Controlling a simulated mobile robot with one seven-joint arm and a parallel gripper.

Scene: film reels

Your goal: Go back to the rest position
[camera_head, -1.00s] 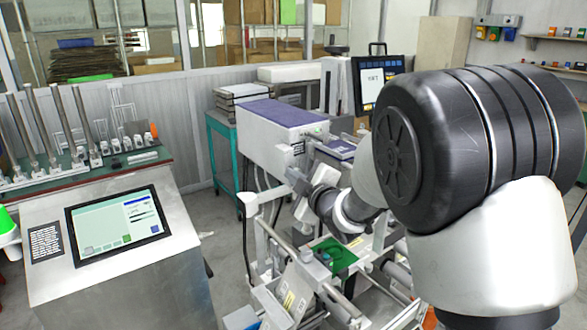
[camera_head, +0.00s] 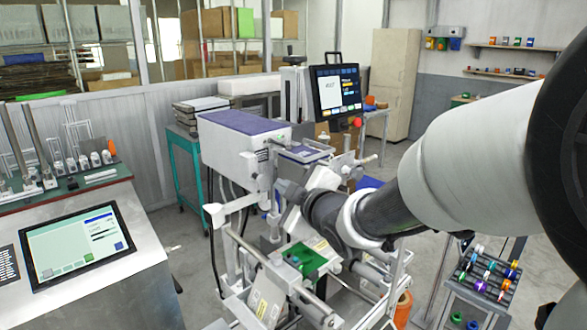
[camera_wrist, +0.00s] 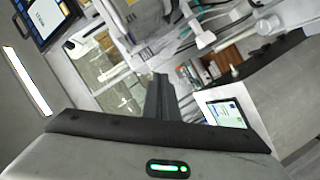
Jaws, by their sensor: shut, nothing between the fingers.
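My gripper (camera_wrist: 160,92) shows in the wrist view as two dark fingers pressed together, with nothing between them. In the head view my arm reaches in from the right edge, and its far end is over the roller machine (camera_head: 246,146). The fingers are hard to make out there. A green plate (camera_head: 304,258) lies on the machine's front, below and apart from the arm's end.
A console with a touchscreen (camera_head: 78,245) stands at the left. A monitor (camera_head: 336,91) rises behind the machine. A rack of coloured spools (camera_head: 485,278) stands at the lower right, near an orange roll (camera_head: 403,309). Open floor shows behind it.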

